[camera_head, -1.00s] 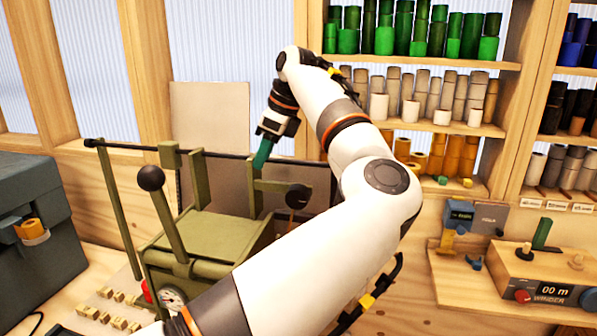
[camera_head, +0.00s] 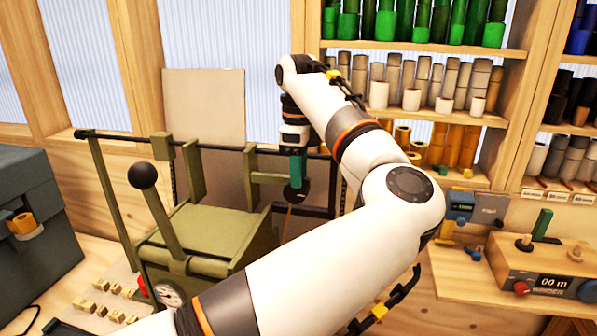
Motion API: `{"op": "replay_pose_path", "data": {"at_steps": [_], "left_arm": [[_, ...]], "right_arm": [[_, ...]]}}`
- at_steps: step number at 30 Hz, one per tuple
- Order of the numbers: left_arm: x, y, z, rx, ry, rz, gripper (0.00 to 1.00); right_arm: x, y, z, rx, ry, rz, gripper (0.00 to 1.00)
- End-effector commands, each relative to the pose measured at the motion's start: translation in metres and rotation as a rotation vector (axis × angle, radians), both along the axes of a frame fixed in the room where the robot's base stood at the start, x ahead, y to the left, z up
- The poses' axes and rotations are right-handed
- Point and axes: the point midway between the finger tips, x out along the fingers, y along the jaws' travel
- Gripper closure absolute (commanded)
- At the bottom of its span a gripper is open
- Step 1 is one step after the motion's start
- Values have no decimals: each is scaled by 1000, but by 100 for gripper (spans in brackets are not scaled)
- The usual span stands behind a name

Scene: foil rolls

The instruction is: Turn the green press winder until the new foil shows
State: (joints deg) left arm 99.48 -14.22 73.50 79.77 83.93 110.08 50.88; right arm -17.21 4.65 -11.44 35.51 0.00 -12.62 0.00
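The olive-green press (camera_head: 215,235) stands on the bench left of centre. Its lever with a black ball knob (camera_head: 142,175) leans up to the left. A black round knob (camera_head: 296,193) sits at the right of the press frame, with a thin brown rod below it. My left gripper (camera_head: 295,153) points down above that knob and appears shut on a dark green foil roll (camera_head: 298,172), held upright. The roll's lower end overlaps the knob; I cannot tell whether they touch. The fingertips are hard to make out. My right gripper is not in view.
A winder box (camera_head: 548,270) reading "00 m" is at the right, with a green roll (camera_head: 542,225) upright on it. A dark grey case (camera_head: 35,225) stands at the left. Small wooden blocks (camera_head: 105,305) lie in front. Shelves of rolls (camera_head: 425,115) fill the back.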

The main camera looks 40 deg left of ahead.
Motion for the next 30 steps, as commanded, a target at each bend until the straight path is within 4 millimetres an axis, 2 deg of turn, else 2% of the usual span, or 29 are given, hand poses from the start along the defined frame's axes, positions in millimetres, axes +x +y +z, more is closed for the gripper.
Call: {"op": "replay_pose_path", "data": {"at_steps": [4,13,19,30], "left_arm": [[0,0,-10,0,1,0,65],[0,0,-13,2,0,-1,65],[0,0,-13,2,0,0,96],[1,-2,-15,53,26,-1,97]], "right_arm": [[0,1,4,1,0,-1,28],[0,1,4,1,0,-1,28],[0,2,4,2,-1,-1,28],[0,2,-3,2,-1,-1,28]]}}
